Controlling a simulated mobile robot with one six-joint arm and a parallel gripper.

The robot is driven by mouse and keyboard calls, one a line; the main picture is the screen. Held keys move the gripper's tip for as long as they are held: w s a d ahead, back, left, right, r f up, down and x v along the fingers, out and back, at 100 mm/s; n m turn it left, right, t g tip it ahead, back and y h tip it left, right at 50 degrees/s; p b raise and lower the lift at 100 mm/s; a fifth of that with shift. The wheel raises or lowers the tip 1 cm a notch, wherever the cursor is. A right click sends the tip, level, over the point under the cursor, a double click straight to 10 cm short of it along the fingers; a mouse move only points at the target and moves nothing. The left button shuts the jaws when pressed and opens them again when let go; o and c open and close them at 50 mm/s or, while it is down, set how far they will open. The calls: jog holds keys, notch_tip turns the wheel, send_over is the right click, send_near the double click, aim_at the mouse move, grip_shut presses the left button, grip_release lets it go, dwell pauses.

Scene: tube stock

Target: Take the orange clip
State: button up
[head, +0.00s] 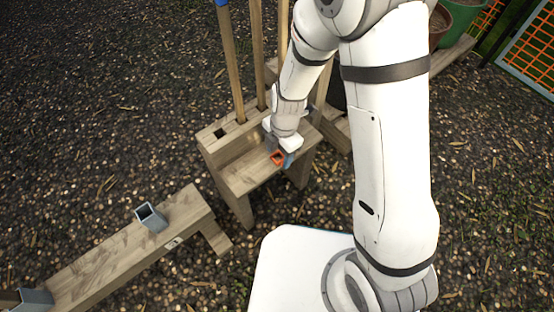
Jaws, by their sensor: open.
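The orange clip (277,158) lies on the front ledge of a small wooden stand (247,180). It looks like a small open loop, and its right end is close to my gripper. My gripper (284,163) is open and points down just at the clip's right side, low over the ledge. Its fingers are small and partly hidden by the wrist. I cannot tell whether a finger touches the clip.
Several upright wooden poles (257,60) stand in the back of the stand, close behind my wrist. A low wooden beam (130,245) with a grey square tube (151,217) lies at left. Pots (462,20) and an orange mesh panel (535,50) are at upper right. Gravel ground at left is open.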

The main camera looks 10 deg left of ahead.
jog(key=shift+c, duration=0.3)
jog(key=c, duration=1)
